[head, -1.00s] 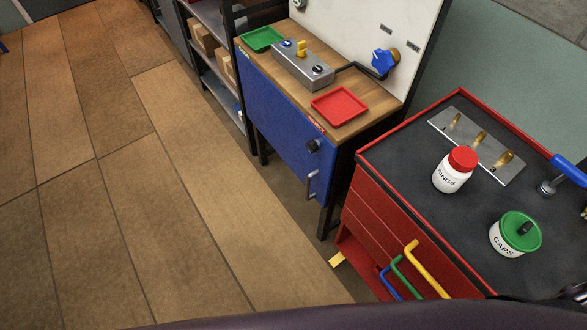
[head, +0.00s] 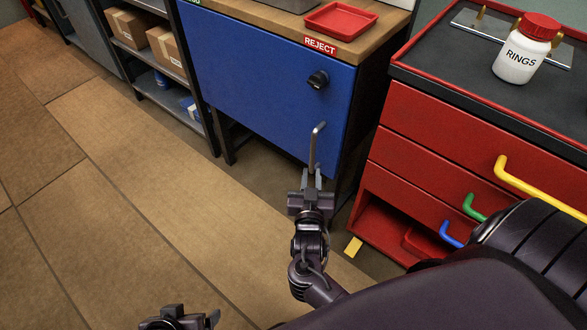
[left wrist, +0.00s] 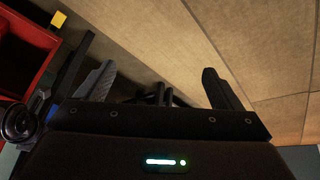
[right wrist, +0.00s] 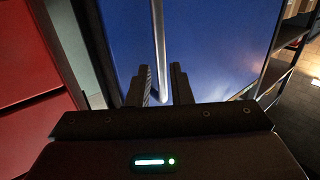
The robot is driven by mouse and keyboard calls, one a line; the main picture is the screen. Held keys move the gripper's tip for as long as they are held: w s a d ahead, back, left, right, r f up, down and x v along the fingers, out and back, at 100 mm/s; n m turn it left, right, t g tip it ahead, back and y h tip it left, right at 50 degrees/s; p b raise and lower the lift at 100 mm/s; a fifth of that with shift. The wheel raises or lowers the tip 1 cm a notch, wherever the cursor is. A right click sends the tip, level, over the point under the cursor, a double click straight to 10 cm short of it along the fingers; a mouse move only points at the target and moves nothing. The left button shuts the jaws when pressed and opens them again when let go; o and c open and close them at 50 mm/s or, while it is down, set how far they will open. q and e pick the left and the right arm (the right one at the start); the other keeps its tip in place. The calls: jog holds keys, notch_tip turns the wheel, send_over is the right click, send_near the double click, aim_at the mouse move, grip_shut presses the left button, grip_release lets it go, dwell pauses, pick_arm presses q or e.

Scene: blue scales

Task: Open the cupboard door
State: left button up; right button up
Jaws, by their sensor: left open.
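The cupboard door (head: 262,75) is a blue panel under a wooden worktop and looks closed. It carries a round black knob (head: 318,79) and, below it, an upright grey bar handle (head: 315,143). My right gripper (head: 312,176) is at the lower end of the handle. In the right wrist view, the handle (right wrist: 158,40) runs down between the close-set fingers (right wrist: 161,82), which hide part of the contact. My left gripper (head: 182,318) is low in the head view, away from the door. Its fingers (left wrist: 160,85) are wide apart and empty over the floor.
A red drawer cabinet (head: 440,130) with yellow, green and blue handles stands close on the right. A white RINGS jar (head: 522,55) is on it. A red tray (head: 340,19) sits above the door. Shelves with boxes (head: 165,50) stand left. Floor in front is clear.

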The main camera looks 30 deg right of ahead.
aim_at(313, 156)
jog(key=x, duration=0.2)
jog(key=b+x, duration=0.1)
jog(key=x, duration=0.5)
jog(key=shift+r, duration=0.3)
pick_arm(q)
jog(key=shift+w+d+r+t+h, duration=0.2)
jog(key=shift+d+t, duration=0.1)
jog(key=shift+d, duration=0.1)
jog(key=shift+w+d+r+t+h, duration=0.1)
jog(key=shift+d+t+h, duration=0.1)
jog(key=shift+d+t, duration=0.15)
pick_arm(e)
grip_shut()
